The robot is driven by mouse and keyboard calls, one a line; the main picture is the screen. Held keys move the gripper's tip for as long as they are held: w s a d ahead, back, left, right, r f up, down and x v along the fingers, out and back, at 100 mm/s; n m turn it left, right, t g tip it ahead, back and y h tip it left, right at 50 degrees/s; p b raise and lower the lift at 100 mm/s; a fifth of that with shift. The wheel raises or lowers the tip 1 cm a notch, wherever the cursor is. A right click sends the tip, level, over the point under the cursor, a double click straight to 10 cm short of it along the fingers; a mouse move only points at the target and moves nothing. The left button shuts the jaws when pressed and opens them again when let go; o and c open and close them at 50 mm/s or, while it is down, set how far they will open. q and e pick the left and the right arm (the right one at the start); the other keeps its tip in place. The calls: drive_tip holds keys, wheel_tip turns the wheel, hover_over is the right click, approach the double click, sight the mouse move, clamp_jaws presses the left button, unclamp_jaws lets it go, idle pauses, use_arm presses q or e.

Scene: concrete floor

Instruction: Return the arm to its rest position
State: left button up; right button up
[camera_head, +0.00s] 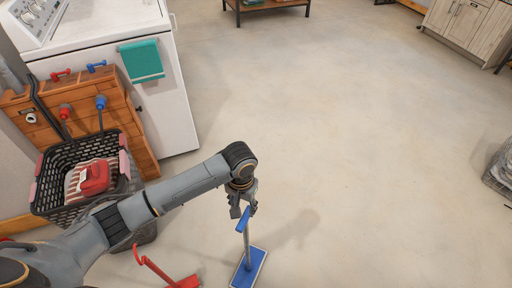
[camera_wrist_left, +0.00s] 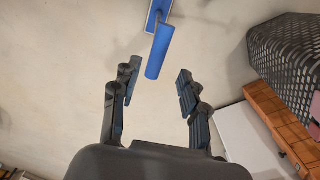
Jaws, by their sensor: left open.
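My left arm reaches in from the lower left, and its gripper (camera_head: 243,204) points down over the floor. In the left wrist view the jaws (camera_wrist_left: 157,84) are apart, with clear gaps to both fingers. A blue-handled tool with a flat blue base (camera_head: 248,269) stands upright on the floor below the gripper. Its blue grip (camera_wrist_left: 160,52) ends near the fingertips in the wrist view, and I see no finger closed on it. My right gripper is not in view.
A black basket (camera_head: 48,195) holding a red item (camera_head: 94,177) stands by a wooden panel (camera_head: 130,125) and a white washer (camera_head: 172,92). A dark basket (camera_head: 497,178) is at right.

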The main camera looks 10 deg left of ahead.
use_arm(q)
drive_tip(key=shift+s+d, duration=0.1)
drive_tip(key=s+d+m+t+h, duration=0.1)
drive_tip(key=s+d+t+h, duration=0.15)
drive_tip(key=s+d, duration=0.45)
drive_tip(key=s+a+r+n+t+y, duration=0.15)
drive_tip(key=s+a+r, duration=0.25)
drive_tip(key=s+a, duration=0.95)
wheel_tip(320, 180, down, 24)
drive_tip(key=g+p, duration=0.1)
drive_tip(key=g, duration=0.1)
drive_tip(key=s+a+f, duration=0.2)
drive_tip(key=s+f, duration=0.5)
drive_tip(key=s, duration=0.1)
drive_tip(key=s+a+f+g+y+p, duration=0.1)
drive_tip(key=s+a+f, duration=0.1)
drive_tip(key=s+f, duration=0.6)
drive_tip(key=shift+s+f+m, duration=0.3)
drive_tip(key=shift+s+m, duration=0.05)
